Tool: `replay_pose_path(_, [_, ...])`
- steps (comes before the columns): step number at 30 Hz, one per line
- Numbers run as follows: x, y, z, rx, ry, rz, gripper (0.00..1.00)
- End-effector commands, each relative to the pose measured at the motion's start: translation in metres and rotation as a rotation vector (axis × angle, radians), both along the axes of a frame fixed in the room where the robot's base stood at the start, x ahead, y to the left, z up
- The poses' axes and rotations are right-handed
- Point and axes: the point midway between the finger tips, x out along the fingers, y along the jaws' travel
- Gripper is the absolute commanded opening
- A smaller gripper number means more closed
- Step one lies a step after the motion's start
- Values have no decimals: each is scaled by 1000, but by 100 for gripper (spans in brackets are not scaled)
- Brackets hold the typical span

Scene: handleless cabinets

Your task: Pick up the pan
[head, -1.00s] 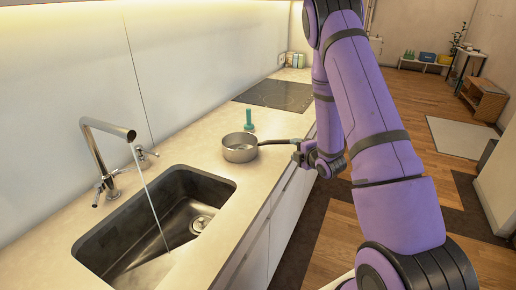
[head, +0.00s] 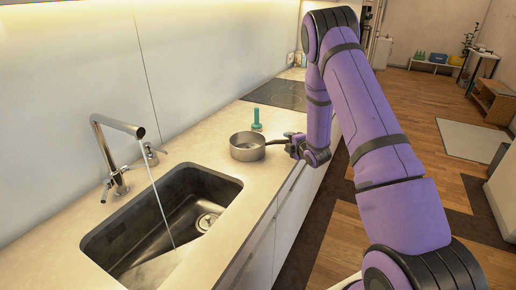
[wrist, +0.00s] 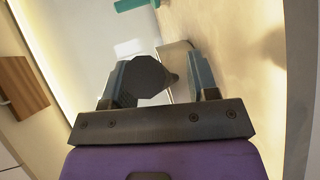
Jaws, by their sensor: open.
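The pan (head: 246,147) is a small metal saucepan with a dark handle (head: 276,142). It stands upright on the counter beyond the sink, its handle pointing right toward the counter's front edge. My gripper (head: 291,145) is at the outer end of the handle. In the wrist view my gripper (wrist: 160,82) has its two fingers spread apart. A dark angular shape, probably the handle's end, shows between them near the left finger, with part of the metal pan (wrist: 180,62) behind it. I cannot tell whether a finger touches the handle.
A teal object (head: 257,119) stands just behind the pan; it also shows in the wrist view (wrist: 131,4). The sink (head: 165,215) with a running tap (head: 118,128) is nearer. A dark cooktop (head: 277,95) lies beyond. Floor is open right of the counter.

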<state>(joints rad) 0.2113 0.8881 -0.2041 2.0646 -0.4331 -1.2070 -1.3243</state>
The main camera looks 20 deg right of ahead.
Motion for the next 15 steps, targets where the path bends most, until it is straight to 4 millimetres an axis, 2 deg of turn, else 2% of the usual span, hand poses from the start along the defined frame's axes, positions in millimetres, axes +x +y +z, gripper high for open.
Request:
replay_pose_path(6, [1, 0, 0, 0, 0, 0, 54])
replay_pose_path(8, [1, 0, 0, 0, 0, 0, 42])
replay_pose_path(13, [1, 0, 0, 0, 0, 0, 3])
replay_pose_path(15, [1, 0, 0, 0, 0, 0, 0])
